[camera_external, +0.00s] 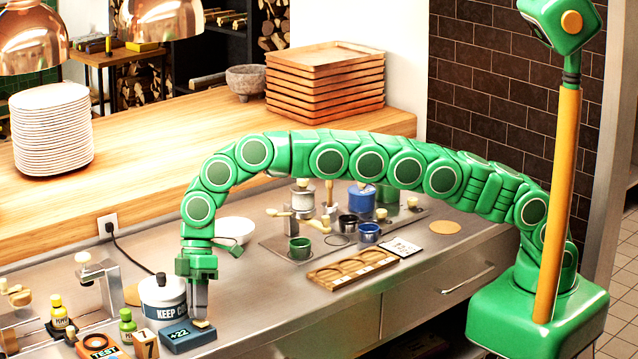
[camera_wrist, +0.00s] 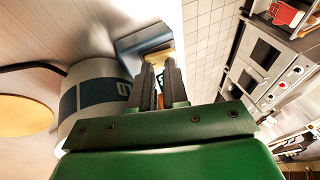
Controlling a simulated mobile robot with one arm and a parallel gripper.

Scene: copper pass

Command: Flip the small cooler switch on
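The small cooler (camera_external: 163,298) is a white tub with a dark blue "KEEP C…" band and a black knob on its lid. It also shows in the wrist view (camera_wrist: 85,100), left of my gripper. A blue box (camera_external: 183,338) reading "+22" stands in front of it, with a pale yellow switch (camera_external: 203,324) on top. My gripper (camera_external: 201,315) points down right over this switch. In the wrist view my gripper (camera_wrist: 161,68) has a narrow gap between its fingers, and the yellow switch (camera_wrist: 160,53) lies just beyond their tips. I cannot tell whether they touch, or which way the switch is set.
An orange "TEST" device (camera_external: 102,346), small number blocks (camera_external: 146,343) and green bottles (camera_external: 127,325) stand close left of the box. A black cord (camera_external: 128,254) runs from the wall socket towards the cooler. A wooden tray (camera_external: 352,268) lies to the right, with clear steel counter between.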

